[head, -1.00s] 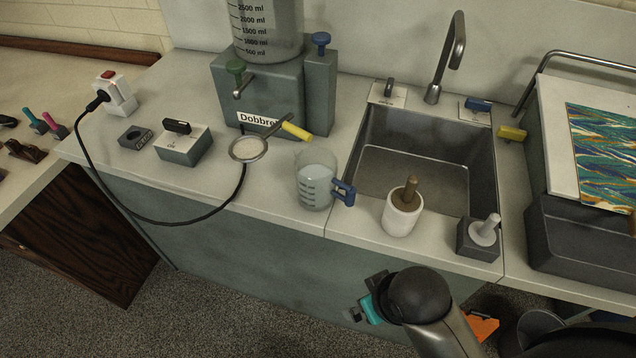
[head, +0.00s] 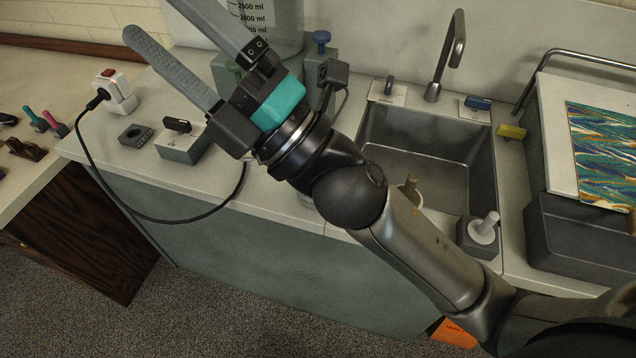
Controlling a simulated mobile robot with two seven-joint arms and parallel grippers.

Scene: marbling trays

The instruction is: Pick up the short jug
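The short jug is almost wholly hidden behind my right arm; only a sliver of its clear base (head: 305,201) shows below my wrist, on the counter left of the sink. My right gripper (head: 158,18) comes in from the lower right and reaches up-left across the counter. Its two long grey fingers are spread apart with nothing seen between them, one running to the top edge of the picture. The gripper appears raised above the counter, past the jug. My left gripper is not in view.
A sink (head: 440,140) with a tap (head: 457,50) lies right of my arm. A tank (head: 272,25) stands behind my gripper, partly covered. A grey box (head: 183,148), a socket block (head: 116,92) and a black cable (head: 120,207) lie left. A dark tray (head: 580,240) stands right.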

